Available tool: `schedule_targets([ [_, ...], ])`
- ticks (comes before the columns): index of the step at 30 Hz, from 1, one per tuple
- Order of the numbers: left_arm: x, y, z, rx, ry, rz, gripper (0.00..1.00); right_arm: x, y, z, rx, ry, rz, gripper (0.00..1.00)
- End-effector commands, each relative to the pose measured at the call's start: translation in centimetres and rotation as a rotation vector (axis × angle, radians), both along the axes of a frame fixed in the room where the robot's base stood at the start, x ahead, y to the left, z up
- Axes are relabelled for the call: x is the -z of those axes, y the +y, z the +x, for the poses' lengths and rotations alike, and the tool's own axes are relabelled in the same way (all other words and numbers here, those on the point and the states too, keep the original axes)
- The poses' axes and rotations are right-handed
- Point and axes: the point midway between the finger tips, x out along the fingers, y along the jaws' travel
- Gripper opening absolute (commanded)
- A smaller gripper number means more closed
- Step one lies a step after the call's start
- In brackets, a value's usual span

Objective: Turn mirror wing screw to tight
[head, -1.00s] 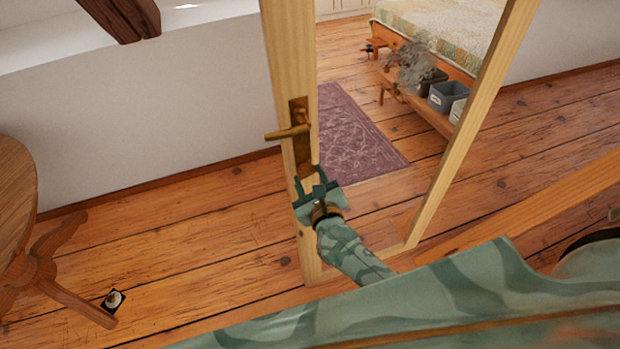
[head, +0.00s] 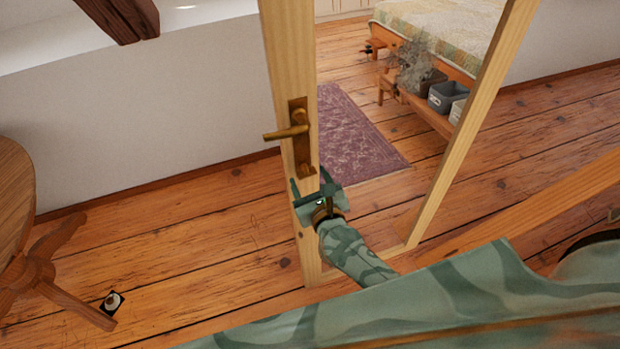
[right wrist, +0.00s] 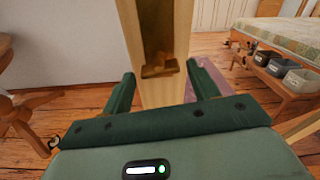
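No wing screw or mirror can be made out for certain. A pale timber frame (head: 290,60) stands upright ahead, with a brass plate and lever handle (head: 298,133) on its left post. My right gripper (head: 309,181) is just below the handle plate, in front of that post. In the right wrist view, its two fingers (right wrist: 160,74) are apart, with the post and the brass plate (right wrist: 160,55) showing between and beyond them. Nothing is held between them. I cannot tell whether they touch the post. My left gripper is not in view.
A round wooden table (head: 14,195) stands at the left, with a small dark-and-white object (head: 112,302) by its foot. Through the frame show a purple rug (head: 355,140) and a bed (head: 440,35) with grey boxes (head: 448,95). The floor left of the frame is mostly clear.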

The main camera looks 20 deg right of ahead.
Motion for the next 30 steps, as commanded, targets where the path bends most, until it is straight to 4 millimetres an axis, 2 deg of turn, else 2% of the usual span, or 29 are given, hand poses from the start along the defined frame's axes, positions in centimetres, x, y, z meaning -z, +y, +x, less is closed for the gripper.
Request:
schedule_targets([
  [9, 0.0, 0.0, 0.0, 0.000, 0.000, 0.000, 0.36, -0.2, 0.0, 0.0, 0.000, -0.004, 0.000, 0.65],
  [13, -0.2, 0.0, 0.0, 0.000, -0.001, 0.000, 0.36, -0.5, 0.0, -1.2, 0.000, -0.003, 0.000, 0.65],
  [17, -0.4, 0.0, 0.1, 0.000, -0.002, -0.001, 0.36, -1.1, -0.1, -4.0, -0.001, -0.001, 0.000, 0.65],
  [24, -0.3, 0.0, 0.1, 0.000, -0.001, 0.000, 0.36, -2.6, -0.1, -10.5, -0.001, 0.000, 0.000, 0.65],
  [30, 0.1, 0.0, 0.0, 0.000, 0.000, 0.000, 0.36, -3.5, -0.2, -14.3, 0.000, -0.001, -0.001, 0.65],
])
